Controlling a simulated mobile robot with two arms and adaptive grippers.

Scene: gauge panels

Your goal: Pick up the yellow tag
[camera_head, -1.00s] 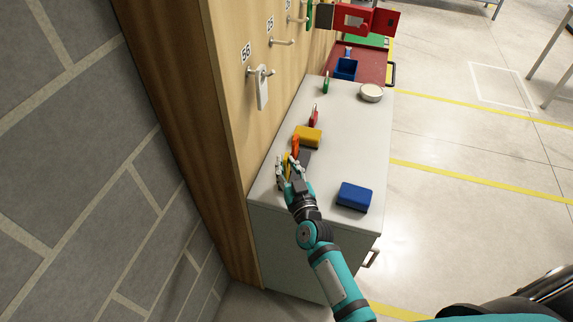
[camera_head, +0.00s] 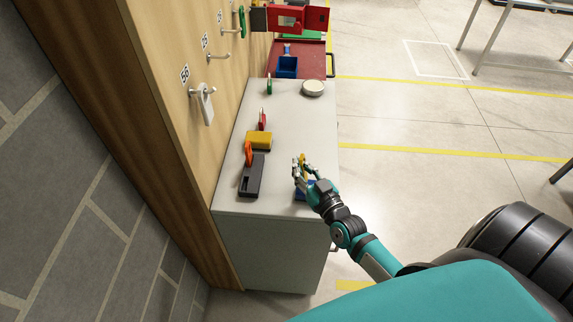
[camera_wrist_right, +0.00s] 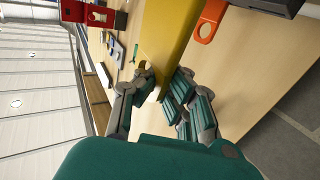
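The yellow tag (camera_head: 303,160) shows as a small yellow piece between the fingertips of my right gripper (camera_head: 304,171) in the head view. In the right wrist view the yellow tag (camera_wrist_right: 166,38) is a large, long yellow strip. There the fingers of my right gripper (camera_wrist_right: 162,88) close on its lower end from both sides. The gripper is above the right side of the grey cabinet top (camera_head: 280,125). It partly covers a blue block (camera_head: 304,192). My left gripper is not in view.
A dark block with an orange piece (camera_head: 249,153), a yellow block (camera_head: 259,140), a red item (camera_head: 262,121) and a round pale dish (camera_head: 313,88) are on the cabinet. A wooden panel (camera_head: 175,120) with hooks and a white tag (camera_head: 206,106) rises at left.

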